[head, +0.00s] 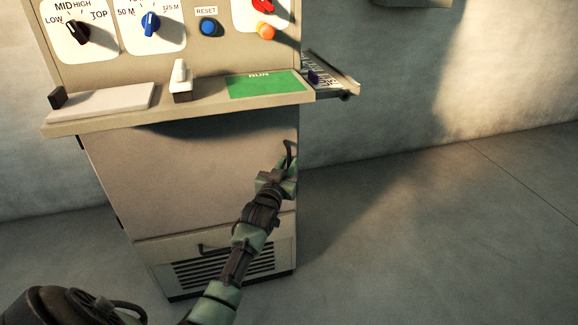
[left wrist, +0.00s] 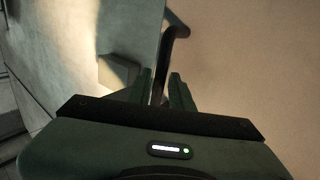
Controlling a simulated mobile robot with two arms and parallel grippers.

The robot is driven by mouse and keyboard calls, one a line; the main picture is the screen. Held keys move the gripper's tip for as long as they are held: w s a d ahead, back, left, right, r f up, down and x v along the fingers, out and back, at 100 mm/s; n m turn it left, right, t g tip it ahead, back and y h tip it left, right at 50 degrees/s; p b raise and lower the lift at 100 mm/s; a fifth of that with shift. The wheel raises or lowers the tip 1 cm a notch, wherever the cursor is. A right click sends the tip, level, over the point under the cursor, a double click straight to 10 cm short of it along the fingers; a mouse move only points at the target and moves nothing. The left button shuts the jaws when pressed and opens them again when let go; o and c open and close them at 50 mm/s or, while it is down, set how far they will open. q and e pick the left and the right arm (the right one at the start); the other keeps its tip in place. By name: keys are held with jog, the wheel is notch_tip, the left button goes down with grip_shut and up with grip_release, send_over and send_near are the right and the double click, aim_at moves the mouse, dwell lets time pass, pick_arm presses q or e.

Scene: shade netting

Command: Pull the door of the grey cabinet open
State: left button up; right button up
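The grey cabinet's door (head: 180,180) is the plain front panel under the ledge in the head view. It looks flush with the cabinet, with no gap visible. Its dark, bent bar handle (head: 289,150) is upright near the right edge. My left gripper (head: 287,168) is at this handle and hides its lower part. In the left wrist view, the handle (left wrist: 178,31) runs down between the two fingers of my left gripper (left wrist: 161,78). A narrow gap shows beside the bar, so the fingers look open around it. My right gripper is not in view.
Above the door, a ledge (head: 205,110) juts out under a panel of knobs and buttons. A small tray (head: 332,82) sticks out at its right. A vented lower panel (head: 222,263) with a handle sits below the door. The floor (head: 420,235) to the right is clear.

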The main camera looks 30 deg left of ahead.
pick_arm(q)
jog(key=shift+w+a, duration=0.1)
jog(key=shift+w, duration=0.35)
grip_shut()
dwell(1.1)
